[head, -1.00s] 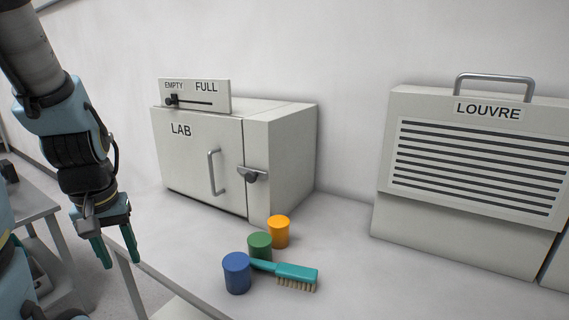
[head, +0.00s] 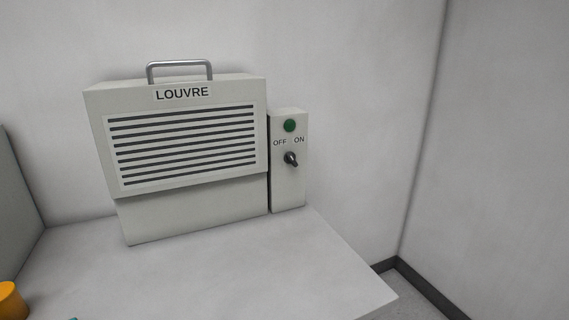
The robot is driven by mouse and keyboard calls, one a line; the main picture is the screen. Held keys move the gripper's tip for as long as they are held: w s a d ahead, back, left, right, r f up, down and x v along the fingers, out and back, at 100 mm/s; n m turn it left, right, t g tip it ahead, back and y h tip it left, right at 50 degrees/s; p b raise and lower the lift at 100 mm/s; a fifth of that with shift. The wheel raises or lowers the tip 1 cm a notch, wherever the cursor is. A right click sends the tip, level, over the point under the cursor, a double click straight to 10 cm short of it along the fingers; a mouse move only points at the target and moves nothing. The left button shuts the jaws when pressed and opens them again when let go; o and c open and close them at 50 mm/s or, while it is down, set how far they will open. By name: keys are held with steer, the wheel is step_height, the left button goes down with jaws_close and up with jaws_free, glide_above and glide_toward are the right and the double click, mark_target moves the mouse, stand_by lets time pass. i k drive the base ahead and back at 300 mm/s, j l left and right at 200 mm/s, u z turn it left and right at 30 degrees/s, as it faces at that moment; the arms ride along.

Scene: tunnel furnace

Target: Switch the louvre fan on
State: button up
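The louvre fan (head: 190,215) is a pale grey box with dark horizontal slats, a LOUVRE label and a metal handle on top. It stands on the table against the back wall. A narrow switch box (head: 289,195) stands at its right side. The box bears a dark green round lamp or button (head: 289,125), the words OFF on the left and ON on the right, and a small dark switch knob (head: 291,159) below them. The knob is too small to tell which word it is set to. My gripper is out of view.
The pale table (head: 225,275) is bare in front of the fan and ends at the right, short of the side wall (head: 500,150). An orange cylinder (head: 10,300) shows at the lower left. A grey cabinet side (head: 15,200) stands at the left edge.

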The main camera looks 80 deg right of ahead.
mark_target(289, 158)
steer(key=k+l+u, duration=0.1)
steer(key=k+l, duration=2.1)
steer(key=k, duration=0.15)
